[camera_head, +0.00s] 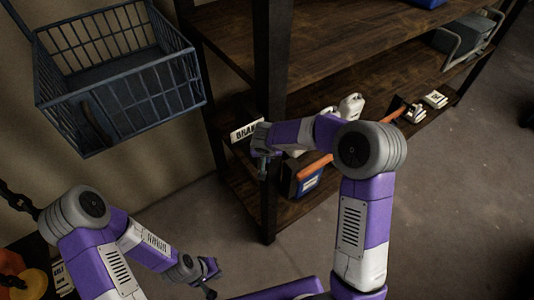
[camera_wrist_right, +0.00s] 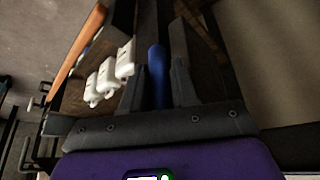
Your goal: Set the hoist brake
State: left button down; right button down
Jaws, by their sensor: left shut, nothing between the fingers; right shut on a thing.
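A white sign (camera_head: 245,130) with black letters, partly hidden and reading "BRA…", is at the corner of the shelf rack. My right gripper (camera_head: 262,165) is beside the rack's dark post, just by this sign. In the right wrist view, my right gripper (camera_wrist_right: 158,85) is shut on a blue handle (camera_wrist_right: 157,75) that stands up between its two fingers. The handle's base and the rest of the brake are hidden by the gripper. My left gripper (camera_head: 208,282) is shut and empty, low over the floor, far from the sign.
A blue-grey wire basket (camera_head: 125,95) hangs at upper left. The dark wooden shelf rack (camera_head: 270,70) holds white jugs (camera_head: 350,106) and a box with a blue label (camera_head: 310,182). A chain (camera_head: 18,200) and an orange-yellow object (camera_head: 28,280) are at left. Floor is clear at right.

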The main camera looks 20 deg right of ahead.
jog(key=shift+y, duration=0.3)
dwell(0.4)
jog(key=c, duration=1)
grip_release()
jog(key=shift+o, duration=0.2)
jog(key=v, duration=0.7)
jog(key=shift+r, duration=0.35)
